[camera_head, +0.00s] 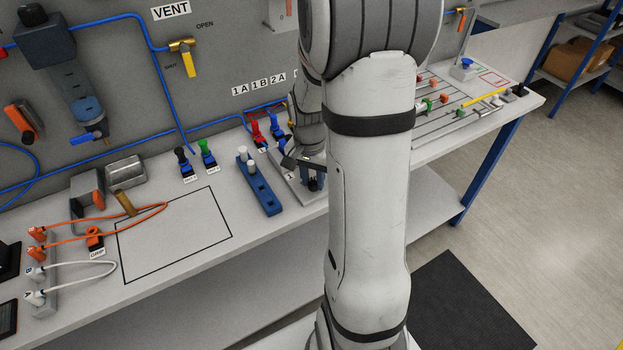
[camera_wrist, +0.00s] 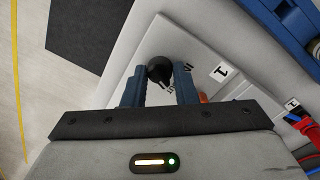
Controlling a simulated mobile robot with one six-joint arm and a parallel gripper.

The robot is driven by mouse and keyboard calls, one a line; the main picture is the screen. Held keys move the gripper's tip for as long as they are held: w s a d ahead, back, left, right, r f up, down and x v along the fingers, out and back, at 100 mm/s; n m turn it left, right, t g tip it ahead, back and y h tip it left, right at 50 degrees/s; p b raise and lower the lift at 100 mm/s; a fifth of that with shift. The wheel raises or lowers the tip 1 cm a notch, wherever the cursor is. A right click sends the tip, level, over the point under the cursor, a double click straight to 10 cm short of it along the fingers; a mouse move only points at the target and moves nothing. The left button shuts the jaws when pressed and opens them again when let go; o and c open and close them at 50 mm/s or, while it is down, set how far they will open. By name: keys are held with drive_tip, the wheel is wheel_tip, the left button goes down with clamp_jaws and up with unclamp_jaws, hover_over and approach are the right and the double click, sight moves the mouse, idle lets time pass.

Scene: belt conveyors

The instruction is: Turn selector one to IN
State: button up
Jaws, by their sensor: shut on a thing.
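Selector one is a black round knob (camera_wrist: 160,70) on a light grey plate marked "1" (camera_wrist: 220,72) in the wrist view. The blue fingers of my gripper (camera_wrist: 159,86) stand on either side of the knob and are shut on it. Printed words lie on the plate beside the knob; "IN" reads to its right, and the other is partly hidden by a finger. I cannot tell which way the knob points. In the head view, my gripper (camera_head: 313,176) is low over the plate (camera_head: 310,198), and my arm hides part of it.
A blue block with white pegs (camera_head: 265,196) stands left of the plate. Red and blue valve handles (camera_head: 258,134) stand behind it. Orange and white cables (camera_head: 95,225) lie at the left. An outlined area (camera_head: 175,235) of the bench is clear.

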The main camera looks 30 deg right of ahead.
sight(311, 185)
drive_tip(key=n+b, duration=0.1)
drive_tip(key=n, duration=0.4)
drive_tip(key=shift+n, duration=0.3)
drive_tip(key=shift+r+n+t, duration=0.1)
drive_tip(key=shift+n+t, duration=0.2)
drive_tip(key=shift+n, duration=1.9)
drive_tip(key=o, duration=1)
drive_tip(key=r, duration=0.7)
drive_tip(key=shift+a+r, duration=0.25)
drive_tip(key=shift+r, duration=0.1)
